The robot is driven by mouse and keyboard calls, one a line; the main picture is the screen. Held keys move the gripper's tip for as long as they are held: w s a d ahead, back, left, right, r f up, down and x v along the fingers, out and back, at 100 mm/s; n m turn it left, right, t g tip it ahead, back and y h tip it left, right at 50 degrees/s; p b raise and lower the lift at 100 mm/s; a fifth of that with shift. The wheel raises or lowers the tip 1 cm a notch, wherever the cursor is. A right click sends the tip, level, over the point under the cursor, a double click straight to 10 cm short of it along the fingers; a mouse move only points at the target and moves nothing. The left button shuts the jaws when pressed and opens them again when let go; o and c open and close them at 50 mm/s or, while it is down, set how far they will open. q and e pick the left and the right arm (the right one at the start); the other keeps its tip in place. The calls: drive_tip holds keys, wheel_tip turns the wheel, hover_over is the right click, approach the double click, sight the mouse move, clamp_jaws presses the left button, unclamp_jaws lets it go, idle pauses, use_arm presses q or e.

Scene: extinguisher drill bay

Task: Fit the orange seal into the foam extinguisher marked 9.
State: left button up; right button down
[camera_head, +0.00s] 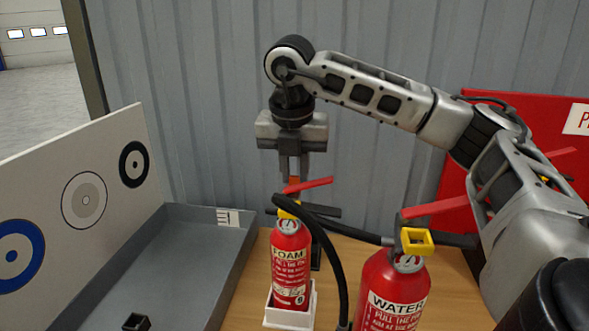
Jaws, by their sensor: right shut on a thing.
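The foam extinguisher (290,268), red with a cream FOAM label, stands upright in a white holder (290,317) on the wooden table. A small mark low on its label is too small to read. Its red lever (316,185) and black handle show at the top, with a yellow piece (286,211) at the neck. My right gripper (293,178) points down right above the handle, shut on a small orange piece (292,183), apparently the orange seal. The lever partly hides the seal, and I cannot tell whether it touches the extinguisher. My left gripper is out of view.
A red WATER extinguisher (393,292) with a yellow seal (417,241) stands at front right, and a black hose (332,262) arches between the two. A grey tray (232,245) with a target board (105,165) lies left. A red panel (455,190) stands behind right.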

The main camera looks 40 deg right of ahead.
idle(0.3)
drive_tip(key=c, duration=1.2)
unclamp_jaws()
drive_tip(key=shift+c, duration=0.2)
use_arm(q)
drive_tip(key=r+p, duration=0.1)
drive_tip(key=p, duration=0.1)
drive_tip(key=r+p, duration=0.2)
drive_tip(key=p, duration=0.1)
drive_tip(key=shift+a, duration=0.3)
use_arm(e)
wheel_tip(320, 180, up, 16)
drive_tip(key=s+a, duration=0.2)
drive_tip(key=shift+a+f, duration=0.25)
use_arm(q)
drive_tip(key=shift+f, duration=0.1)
